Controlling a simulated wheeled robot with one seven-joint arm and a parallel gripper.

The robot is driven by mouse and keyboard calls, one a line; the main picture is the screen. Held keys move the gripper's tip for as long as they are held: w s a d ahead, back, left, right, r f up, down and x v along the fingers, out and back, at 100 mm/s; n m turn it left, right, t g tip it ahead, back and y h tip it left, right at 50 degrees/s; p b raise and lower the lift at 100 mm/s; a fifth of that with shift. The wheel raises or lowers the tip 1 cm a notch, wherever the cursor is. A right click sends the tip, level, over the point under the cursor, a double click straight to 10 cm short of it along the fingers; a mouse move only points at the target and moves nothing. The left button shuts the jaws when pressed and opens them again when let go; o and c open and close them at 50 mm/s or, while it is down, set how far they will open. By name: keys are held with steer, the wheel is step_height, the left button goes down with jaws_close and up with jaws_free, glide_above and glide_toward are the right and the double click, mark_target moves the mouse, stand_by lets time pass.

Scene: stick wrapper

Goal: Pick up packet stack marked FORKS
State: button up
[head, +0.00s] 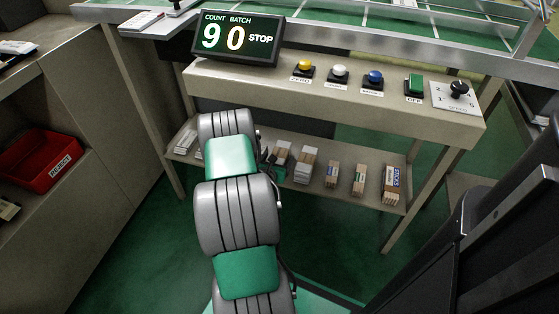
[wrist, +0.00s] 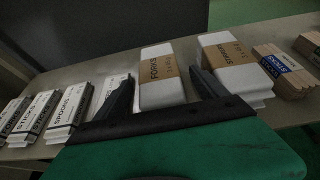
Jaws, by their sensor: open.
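The packet stack marked FORKS (wrist: 155,72) is a white block with a brown paper band, lying on a shelf in the wrist view. In the head view it seems to be the white and brown stack (head: 282,151) just right of my arm. My gripper (wrist: 161,76) is open, its dark fingers apart in the wrist view. The left finger appears along the stack's left side and the right finger in the gap before the neighbouring stack. The stack's near end shows between the fingers; contact cannot be told. My arm hides most of the gripper in the head view.
A similar white, brown-banded stack (wrist: 235,65) stands close on the right, with wooden stick bundles (wrist: 284,72) beyond. White packets, one marked SPOONS (wrist: 70,108), lie on the left. The button console (head: 340,98) overhangs the shelf. A red REJECT bin (head: 42,160) is at left.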

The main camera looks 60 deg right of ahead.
mark_target(280, 155)
steer(key=b+x, duration=0.1)
steer(key=x, duration=0.2)
steer(key=shift+d+f, duration=0.1)
steer(key=shift+f, duration=0.15)
steer(key=shift+d, duration=0.4)
steer(key=shift+c, duration=0.5)
steer(key=c, duration=1.5)
